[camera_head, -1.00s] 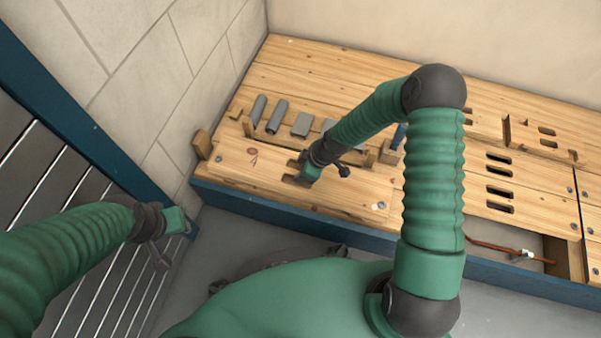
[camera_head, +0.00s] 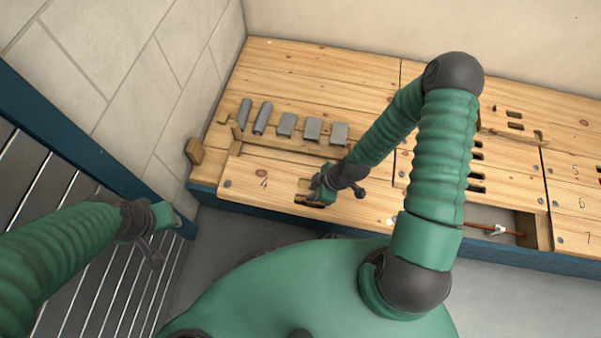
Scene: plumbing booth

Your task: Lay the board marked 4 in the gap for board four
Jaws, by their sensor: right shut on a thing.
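The wooden board marked 4 (camera_head: 250,171) lies flat along the front left part of the bench. My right gripper (camera_head: 317,193) is shut on it near its dark slots. The gripper hides part of the slots. An open gap (camera_head: 490,212) shows in the bench front to the right of my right forearm, with a reddish pipe in it. I cannot tell whether this is board four's gap. My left gripper (camera_head: 172,217) is off the bench at the left, by the metal slats. Its jaws are too small to judge.
A wooden rack (camera_head: 285,146) with grey pipe pieces (camera_head: 262,118) and grey blocks (camera_head: 312,130) stands behind the board. A slotted wooden piece (camera_head: 515,124) lies at the right. Boards marked 5, 6 and 7 (camera_head: 574,237) are at the far right. A wall is at the left.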

